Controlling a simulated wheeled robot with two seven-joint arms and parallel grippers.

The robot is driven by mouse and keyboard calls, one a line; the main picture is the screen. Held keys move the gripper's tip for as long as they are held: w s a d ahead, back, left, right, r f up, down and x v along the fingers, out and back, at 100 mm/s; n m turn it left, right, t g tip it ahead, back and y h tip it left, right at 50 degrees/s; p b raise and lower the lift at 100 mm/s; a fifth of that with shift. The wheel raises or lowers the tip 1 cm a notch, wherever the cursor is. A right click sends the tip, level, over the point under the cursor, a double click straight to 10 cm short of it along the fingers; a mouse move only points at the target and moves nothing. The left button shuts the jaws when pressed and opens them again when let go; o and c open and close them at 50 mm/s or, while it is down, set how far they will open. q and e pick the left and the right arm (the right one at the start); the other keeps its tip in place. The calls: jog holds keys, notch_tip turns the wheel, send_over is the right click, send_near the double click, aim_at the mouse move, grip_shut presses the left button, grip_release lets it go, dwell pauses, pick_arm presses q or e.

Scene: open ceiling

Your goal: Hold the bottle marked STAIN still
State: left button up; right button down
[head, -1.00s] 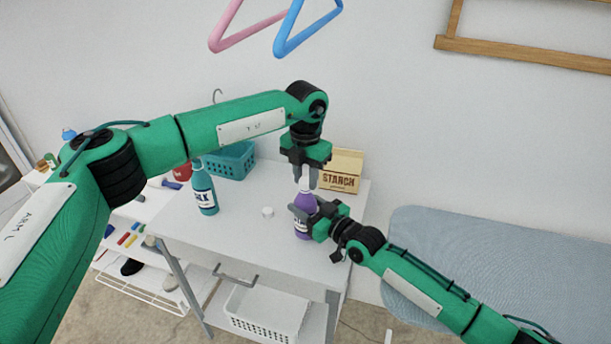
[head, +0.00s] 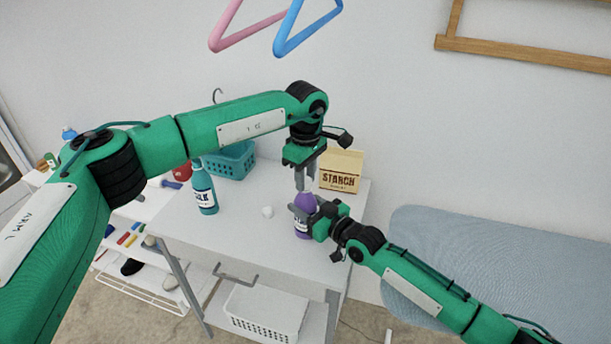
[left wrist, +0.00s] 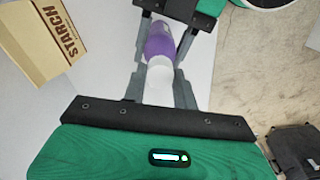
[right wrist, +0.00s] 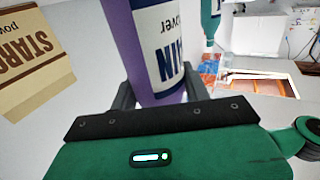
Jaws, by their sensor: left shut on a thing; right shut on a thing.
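The purple bottle (head: 305,201) stands upright near the right part of the white table. My right gripper (head: 303,213) is shut on the bottle's body from the right side. My left gripper (head: 303,182) points down from above and is shut on the bottle's white top; in the left wrist view the white top (left wrist: 158,82) sits between its fingers.
A teal bottle (head: 204,190) and a small white cap (head: 267,212) stand to the left on the table (head: 235,245). A STARCH box (head: 341,171) is close behind the grippers. A teal basket (head: 233,162) is at the back. An ironing board (head: 520,240) is right.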

pick_arm(q)
jog(key=m, duration=0.6)
jog(key=shift+w, duration=0.1)
jog(key=m, duration=0.4)
jog(key=shift+m, duration=0.4)
jog(key=m, duration=0.4)
jog(key=shift+m, duration=0.3)
jog(key=m, duration=0.4)
jog(key=shift+m, duration=0.3)
jog(key=o, duration=0.9)
jog(key=shift+r, duration=2.25)
